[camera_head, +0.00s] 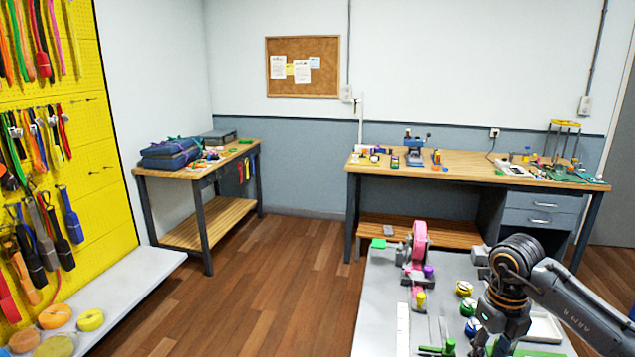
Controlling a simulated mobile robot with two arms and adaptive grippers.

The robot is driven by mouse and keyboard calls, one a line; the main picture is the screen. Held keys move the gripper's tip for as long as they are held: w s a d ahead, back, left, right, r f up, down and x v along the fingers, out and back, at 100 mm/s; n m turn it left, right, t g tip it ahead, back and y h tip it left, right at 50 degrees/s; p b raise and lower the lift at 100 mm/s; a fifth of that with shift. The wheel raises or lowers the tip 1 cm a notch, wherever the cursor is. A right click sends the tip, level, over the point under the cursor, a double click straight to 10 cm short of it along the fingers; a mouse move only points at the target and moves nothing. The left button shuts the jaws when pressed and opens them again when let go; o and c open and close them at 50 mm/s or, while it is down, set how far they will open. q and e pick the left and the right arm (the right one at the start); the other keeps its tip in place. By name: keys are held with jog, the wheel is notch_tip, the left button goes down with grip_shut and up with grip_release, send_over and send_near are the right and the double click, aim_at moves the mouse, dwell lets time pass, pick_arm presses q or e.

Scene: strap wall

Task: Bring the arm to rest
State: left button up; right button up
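My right arm comes in from the right edge over the grey table (380,310) at the lower right. It bends down at a dark joint. My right gripper (489,345) points down at the bottom edge of the picture, above or among small things on that table. It is partly cut off and small, so I cannot tell whether it is open or holds anything. My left arm and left gripper are not in view.
A yellow strap wall (100,210) stands left. A workbench (340,163) and side table (245,150) stand behind. The wooden floor (290,280) between is clear.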

jog(key=s+a+f+n+t+y, duration=0.15)
jog(key=a+y, duration=0.75)
jog(key=a, duration=1.3)
jog(key=s+a+r+m+t+y, duration=0.3)
jog(key=a+r+y, duration=0.6)
jog(key=a+r, duration=0.1)
jog(key=w+d+r+m+t+h, duration=0.3)
jog(key=d+r+m+t, duration=0.25)
jog(key=m+t, duration=0.85)
jog(key=s+d+f+m+g+h, duration=0.3)
jog(key=d+f+m+h, duration=1.2)
jog(key=m, duration=0.3)
jog(key=s+f+m+g, duration=0.2)
jog(key=s+f+g, duration=0.5)
jog(key=s, duration=0.5)
jog(key=s+f+m+g, duration=0.1)
jog(key=s+f+g, duration=0.4)
jog(key=s+f, duration=0.55)
notch_tip(320, 180, down, 25)
jog(key=s+g, duration=0.1)
jog(key=s, duration=0.1)
jog(key=s+d+f+g, duration=0.1)
jog(key=s+d+f, duration=0.1)
jog(key=s+f, duration=1.3)
jog(key=shift+s+d+f, duration=0.3)
jog(key=shift+s+f, duration=0.05)
jog(key=shift+s, duration=0.5)
